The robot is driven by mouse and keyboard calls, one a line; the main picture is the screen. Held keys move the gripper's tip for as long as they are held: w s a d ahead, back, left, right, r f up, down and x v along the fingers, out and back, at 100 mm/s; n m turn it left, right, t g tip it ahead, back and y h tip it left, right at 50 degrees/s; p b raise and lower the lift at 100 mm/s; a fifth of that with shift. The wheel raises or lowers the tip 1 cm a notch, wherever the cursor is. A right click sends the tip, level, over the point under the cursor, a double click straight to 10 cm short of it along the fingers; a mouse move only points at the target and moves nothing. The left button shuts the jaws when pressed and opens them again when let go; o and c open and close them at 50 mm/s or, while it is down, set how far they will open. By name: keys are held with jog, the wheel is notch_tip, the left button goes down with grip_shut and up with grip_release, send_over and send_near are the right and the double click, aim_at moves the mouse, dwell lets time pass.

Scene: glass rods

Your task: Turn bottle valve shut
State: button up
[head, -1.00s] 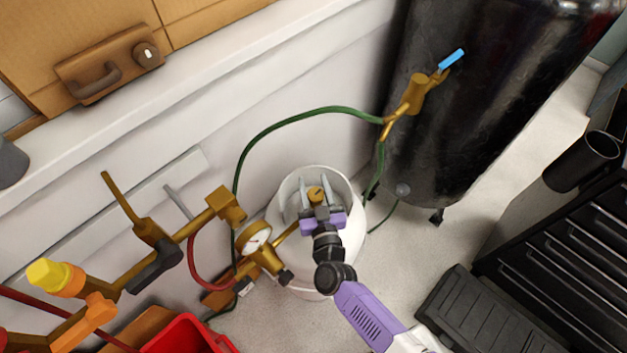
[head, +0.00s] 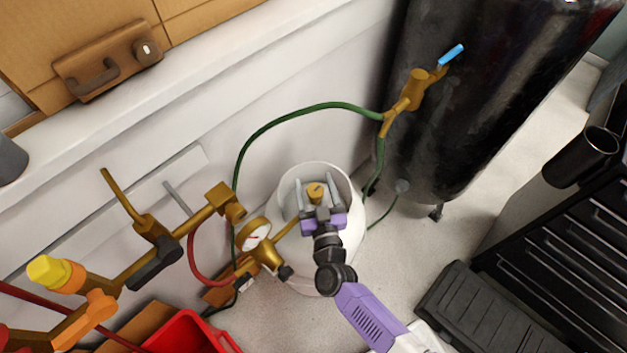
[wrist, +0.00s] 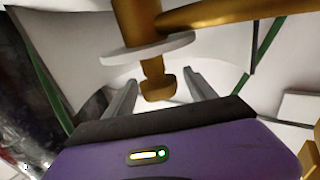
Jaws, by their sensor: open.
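The white gas bottle (head: 351,243) stands on the floor by the wall, with an open round collar at its top. Its brass valve knob (head: 316,191) sits inside the collar and also shows in the wrist view (wrist: 158,86). My gripper (head: 317,183) is over the collar, open, with one grey finger on each side of the knob. In the wrist view the knob lies between the two fingers (wrist: 160,80) with gaps beside it. I cannot tell how deep the fingers reach around it. My gripper's palm hides part of the bottle top.
A pressure gauge (head: 256,234) and brass pipework stand close left of the bottle. A green hose (head: 300,109) arches behind it to a large black tank (head: 470,100). A red bin (head: 190,335) is at lower left and a black drawer cabinet (head: 560,250) at right.

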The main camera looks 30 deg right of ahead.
aim_at(317, 198)
jog(key=v, duration=0.6)
jog(key=shift+s+a, duration=0.1)
jog(key=shift+s, duration=0.25)
jog(key=shift+s+a, duration=0.1)
jog(key=shift+s, duration=0.3)
jog(key=s+r+n+g+y, duration=0.1)
jog(key=s+r+y, duration=0.1)
jog(key=s+r, duration=0.8)
jog(key=s+d+r+n+g+y, duration=0.1)
jog(key=s+r+n+y, duration=0.1)
jog(key=s+r, duration=0.7)
jog(key=s+y, duration=0.1)
jog(key=s, duration=0.7)
jog(key=shift+s+d+r, duration=0.15)
jog(key=shift+s+r, duration=0.15)
jog(key=shift+r, duration=0.1)
